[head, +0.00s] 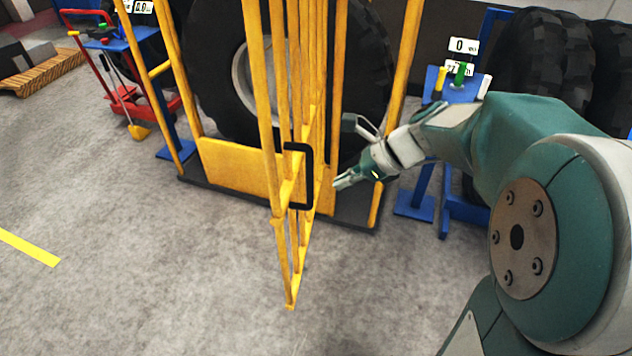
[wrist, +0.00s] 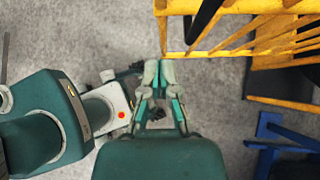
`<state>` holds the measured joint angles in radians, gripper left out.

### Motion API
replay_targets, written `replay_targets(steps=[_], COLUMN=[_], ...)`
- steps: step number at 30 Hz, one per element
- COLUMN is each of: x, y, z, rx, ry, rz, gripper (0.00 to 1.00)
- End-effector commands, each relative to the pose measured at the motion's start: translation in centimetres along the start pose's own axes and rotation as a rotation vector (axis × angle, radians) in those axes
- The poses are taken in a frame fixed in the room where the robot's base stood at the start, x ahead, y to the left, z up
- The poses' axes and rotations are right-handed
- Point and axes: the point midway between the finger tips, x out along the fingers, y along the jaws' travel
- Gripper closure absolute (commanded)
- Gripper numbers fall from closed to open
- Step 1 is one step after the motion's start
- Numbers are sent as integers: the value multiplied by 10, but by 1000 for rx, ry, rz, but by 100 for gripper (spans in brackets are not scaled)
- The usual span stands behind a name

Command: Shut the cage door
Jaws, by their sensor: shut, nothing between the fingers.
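The yellow barred cage door (head: 270,130) stands open, swung out from the cage toward me and seen nearly edge-on in the head view. Its black handle (head: 309,178) is on the near part of the door. The yellow cage (head: 240,165) behind it holds a large black tyre (head: 360,60). My gripper (head: 338,184) is shut and empty, just right of the door and its handle. In the wrist view the shut fingertips (wrist: 159,68) are close to the end of the yellow door bars (wrist: 163,30); I cannot tell whether they touch.
A blue stand (head: 455,90) with yellow and green items is right of the cage, before more tyres (head: 545,60). A red trolley (head: 125,95) and a wooden pallet (head: 45,73) are at the back left. The grey floor in front and left is clear, with a yellow line (head: 28,247).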

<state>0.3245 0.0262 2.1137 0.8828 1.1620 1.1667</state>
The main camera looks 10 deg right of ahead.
Motion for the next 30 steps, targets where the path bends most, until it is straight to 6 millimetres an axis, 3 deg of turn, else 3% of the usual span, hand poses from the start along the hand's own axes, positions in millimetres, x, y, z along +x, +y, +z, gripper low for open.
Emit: replay_targets(steps=[15, 21, 30], x=[95, 112, 117], y=[2, 2, 1], z=[4, 23, 28], rx=[-7, -6, -4], ry=[3, 3, 3], rz=[4, 2, 0], gripper=[100, 100, 100])
